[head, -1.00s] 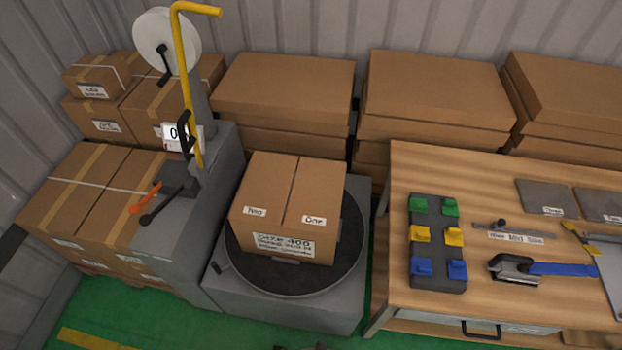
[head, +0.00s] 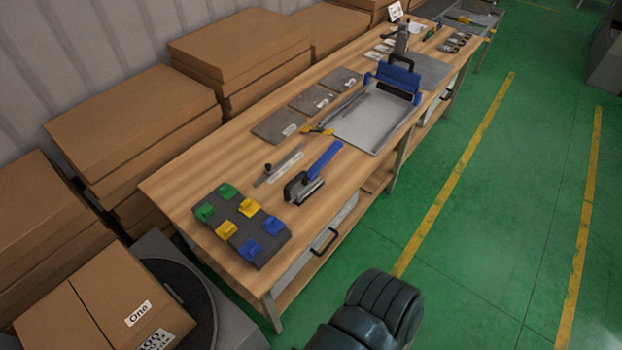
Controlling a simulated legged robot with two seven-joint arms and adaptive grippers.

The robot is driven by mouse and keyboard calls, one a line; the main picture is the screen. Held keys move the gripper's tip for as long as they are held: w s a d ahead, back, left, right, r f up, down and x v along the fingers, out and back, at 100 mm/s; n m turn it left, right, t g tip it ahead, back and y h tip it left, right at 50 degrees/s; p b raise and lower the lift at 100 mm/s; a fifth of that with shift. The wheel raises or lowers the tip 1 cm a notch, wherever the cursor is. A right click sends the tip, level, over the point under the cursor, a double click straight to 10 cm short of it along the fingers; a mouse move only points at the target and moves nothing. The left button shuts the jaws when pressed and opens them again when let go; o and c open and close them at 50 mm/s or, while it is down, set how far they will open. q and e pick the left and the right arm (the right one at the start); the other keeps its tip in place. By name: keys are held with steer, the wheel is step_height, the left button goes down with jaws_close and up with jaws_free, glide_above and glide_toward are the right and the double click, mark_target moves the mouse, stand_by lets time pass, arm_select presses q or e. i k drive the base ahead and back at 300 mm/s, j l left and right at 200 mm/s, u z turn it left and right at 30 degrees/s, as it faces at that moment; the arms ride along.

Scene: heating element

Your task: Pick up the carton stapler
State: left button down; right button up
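The tool that looks like the carton stapler, with a blue handle and a black and metal head (head: 305,186), lies on the wooden workbench (head: 178,185). It is near the bench's front edge, with its handle pointing up and to the right. Nothing holds it. A dark rounded part of my own arm shows at the bottom centre, in front of the bench and apart from the stapler. No fingers of either gripper show.
A dark block with green, yellow and blue pieces (head: 262,252) sits left of the stapler. A grey metal tray with a blue bar (head: 372,120) and flat grey plates (head: 276,127) lie beyond. A carton (head: 98,300) stands on a turntable at lower left. Green floor at right is clear.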

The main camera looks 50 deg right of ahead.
mark_target(302, 192)
steer(key=z, duration=1.75)
steer(key=i+l+u, duration=0.1)
steer(key=i+l, duration=0.15)
steer(key=l, duration=0.2)
steer(key=i+u, duration=0.05)
